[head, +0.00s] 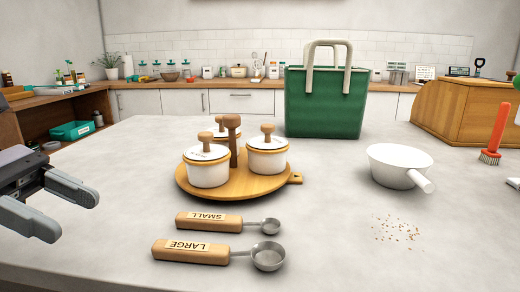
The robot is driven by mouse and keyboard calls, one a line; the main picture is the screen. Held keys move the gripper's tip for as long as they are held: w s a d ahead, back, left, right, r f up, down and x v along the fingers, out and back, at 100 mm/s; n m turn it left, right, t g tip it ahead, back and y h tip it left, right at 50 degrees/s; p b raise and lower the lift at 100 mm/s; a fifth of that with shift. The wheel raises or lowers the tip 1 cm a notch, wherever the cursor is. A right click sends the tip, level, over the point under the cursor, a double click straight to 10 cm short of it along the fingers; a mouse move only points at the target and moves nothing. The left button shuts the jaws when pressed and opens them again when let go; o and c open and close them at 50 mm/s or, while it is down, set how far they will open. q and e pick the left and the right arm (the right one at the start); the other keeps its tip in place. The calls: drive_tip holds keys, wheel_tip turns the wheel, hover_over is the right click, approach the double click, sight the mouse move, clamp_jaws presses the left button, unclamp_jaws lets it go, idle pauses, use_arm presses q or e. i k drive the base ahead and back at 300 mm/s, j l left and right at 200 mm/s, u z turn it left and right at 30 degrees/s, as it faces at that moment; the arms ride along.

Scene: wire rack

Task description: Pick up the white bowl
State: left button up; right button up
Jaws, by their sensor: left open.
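A white bowl (398,165) with a short handle stands upright on the right half of the pale table. Its handle points toward the front right. My left gripper (68,212) is at the left edge of the head view, open and empty, far to the left of the bowl. My right gripper is not in view.
A wooden tray (222,191) with several white lidded pots stands mid-table. Two measuring spoons (209,222) lie in front of it. Crumbs (397,230) lie before the bowl. A green bag (325,104), a wooden bread box (467,113) and a red brush (495,135) stand behind.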

sight(398, 167)
drive_tip(key=k, duration=0.85)
